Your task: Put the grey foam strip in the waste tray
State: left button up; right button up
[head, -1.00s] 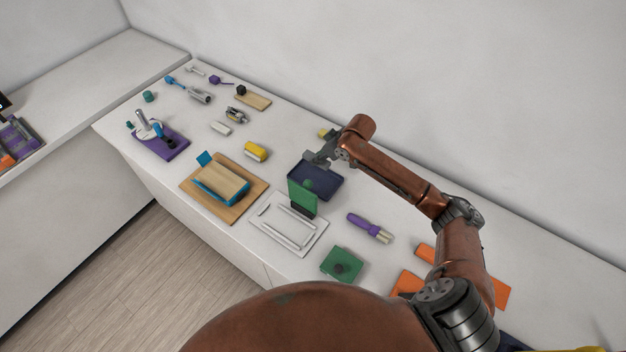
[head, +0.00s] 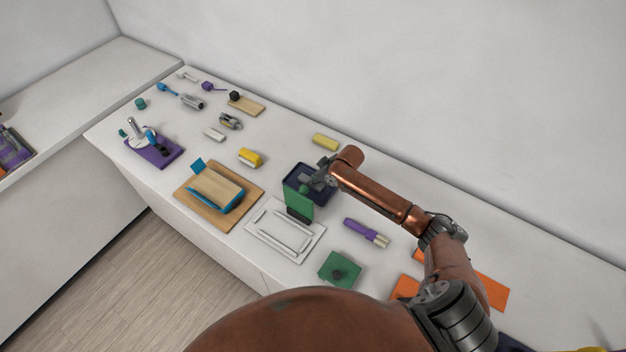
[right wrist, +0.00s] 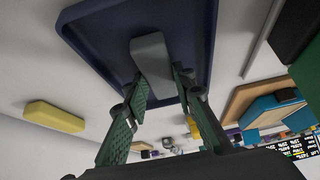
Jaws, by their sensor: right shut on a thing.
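The waste tray (head: 291,181) is a dark navy, shallow, rimmed tray near the middle of the counter. It also fills the upper part of the right wrist view (right wrist: 196,35). My right gripper (head: 318,177) is over the tray with its fingers pointing down. In the right wrist view its green-padded fingers (right wrist: 160,82) are shut on the grey foam strip (right wrist: 151,58), which shows against the tray's floor. I cannot tell whether the strip touches the floor. The gripper hides the strip in the head view. My left gripper is not in view.
A green upright piece (head: 299,206) stands close at the tray's front edge, beside a white framed plate (head: 283,232). A yellow block (head: 325,141) lies behind the tray. A purple-handled brush (head: 361,230) lies to the right. A wooden board (head: 181,193) is to the left.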

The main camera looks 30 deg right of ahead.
jog(key=o, duration=0.9)
jog(key=shift+f, duration=0.1)
jog(key=shift+o, duration=0.2)
jog(key=v, duration=1.2)
jog(key=shift+r, duration=0.2)
jog(key=shift+w, duration=0.1)
